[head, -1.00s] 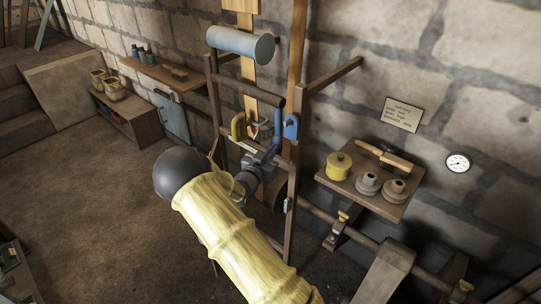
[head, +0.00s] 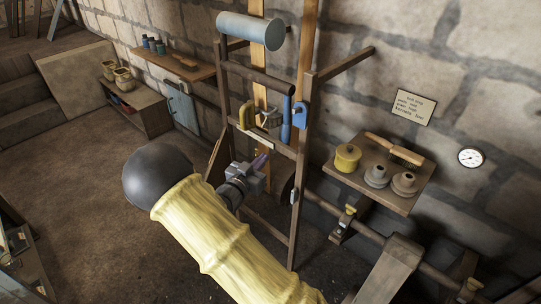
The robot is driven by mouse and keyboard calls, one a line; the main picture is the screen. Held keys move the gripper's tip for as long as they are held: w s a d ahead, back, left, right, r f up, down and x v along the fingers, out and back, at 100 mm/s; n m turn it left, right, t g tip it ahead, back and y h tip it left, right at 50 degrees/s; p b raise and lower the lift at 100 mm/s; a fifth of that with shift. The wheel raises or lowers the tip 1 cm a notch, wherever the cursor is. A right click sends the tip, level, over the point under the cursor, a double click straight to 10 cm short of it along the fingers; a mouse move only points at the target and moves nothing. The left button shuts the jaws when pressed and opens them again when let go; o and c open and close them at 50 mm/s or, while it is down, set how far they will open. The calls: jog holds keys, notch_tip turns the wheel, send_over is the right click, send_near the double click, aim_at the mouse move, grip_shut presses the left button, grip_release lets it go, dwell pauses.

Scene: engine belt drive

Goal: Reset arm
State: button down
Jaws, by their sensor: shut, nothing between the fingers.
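My gripper (head: 262,163) is at the end of my yellow-and-black arm, left of centre in the head view. It is dark grey, small in the picture, and its fingers are shut with nothing seen between them. It shows in front of the lower part of a wooden frame (head: 303,165), below a yellow handle (head: 245,115) and a blue handle (head: 286,120). My own wrist and forearm hide part of the frame's lower left side.
A blue-grey roller (head: 250,30) sits at the frame's top. A wooden shelf (head: 390,195) at right holds a yellow pot (head: 347,158) and two grey spools. A horizontal shaft (head: 360,228) runs below it. The floor (head: 80,200) at left is open.

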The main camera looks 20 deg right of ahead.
jog(key=shift+v, duration=1.2)
jog(key=shift+w+r, duration=0.1)
jog(key=shift+w, duration=0.1)
jog(key=s+n+g+y, duration=0.9)
jog(key=s+y, duration=0.4)
jog(key=s, duration=1)
jog(key=shift+n+g+y, duration=0.3)
jog(key=shift+g, duration=0.1)
